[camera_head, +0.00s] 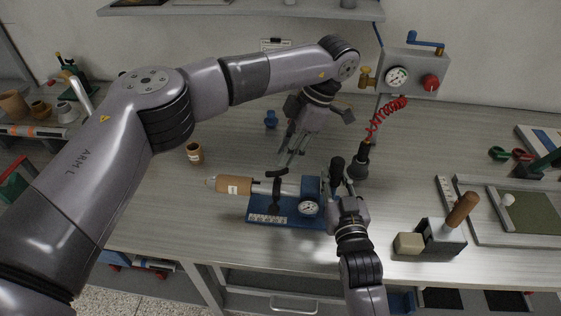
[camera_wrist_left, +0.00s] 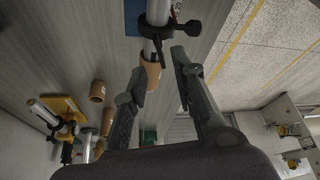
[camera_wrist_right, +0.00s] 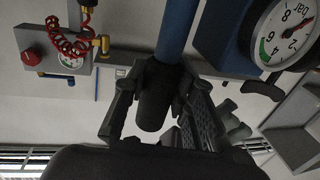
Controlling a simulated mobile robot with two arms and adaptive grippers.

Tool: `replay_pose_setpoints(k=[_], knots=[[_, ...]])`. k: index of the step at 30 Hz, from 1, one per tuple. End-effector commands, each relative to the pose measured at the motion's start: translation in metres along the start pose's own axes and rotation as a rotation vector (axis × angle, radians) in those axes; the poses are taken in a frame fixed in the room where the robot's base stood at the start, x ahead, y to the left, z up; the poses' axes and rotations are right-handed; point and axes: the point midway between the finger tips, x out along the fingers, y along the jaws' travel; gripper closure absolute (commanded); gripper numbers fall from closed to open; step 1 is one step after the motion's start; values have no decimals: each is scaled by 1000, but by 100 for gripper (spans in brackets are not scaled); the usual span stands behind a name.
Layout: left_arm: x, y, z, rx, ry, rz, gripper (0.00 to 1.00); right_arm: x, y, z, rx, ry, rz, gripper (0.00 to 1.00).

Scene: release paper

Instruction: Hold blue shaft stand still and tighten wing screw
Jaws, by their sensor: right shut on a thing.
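The blue shaft stand (camera_head: 285,216) lies near the table's front edge, with a round gauge (camera_head: 308,208) on it. A silver shaft with a tan band (camera_head: 234,185) sticks out to its left. A black collar (camera_wrist_left: 151,27) sits around the shaft, and a dark wing screw (camera_wrist_left: 193,27) shows at its side. My left gripper (camera_head: 291,150) is open and empty, behind and above the shaft. My right gripper (camera_head: 342,182) is shut on a black handle (camera_wrist_right: 154,98) on a blue bar by the stand. The gauge also shows in the right wrist view (camera_wrist_right: 288,32).
A black tool (camera_head: 359,162) on a red coiled hose (camera_head: 385,117) is close behind my right gripper. A small brown pot (camera_head: 194,153) and a blue piece (camera_head: 271,119) stand further back. A block with a wooden handle (camera_head: 462,209) is to the right.

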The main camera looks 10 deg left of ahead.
Motion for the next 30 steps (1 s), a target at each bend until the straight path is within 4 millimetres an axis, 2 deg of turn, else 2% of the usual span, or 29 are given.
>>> replay_pose_setpoints(k=[1,6,12,24,30], knots=[[-14,0,1,-1,-3,4,75,0,0,1,-1,-2,0,100],[-47,0,0,-2,-2,2,75,0,0,1,0,-2,0,100],[-68,0,0,-1,-1,1,75,0,0,1,0,-2,0,100],[-72,0,0,0,-1,-1,75,0,0,1,0,-2,0,100],[-64,4,-6,8,-57,-11,75,0,0,1,0,-2,0,100]])
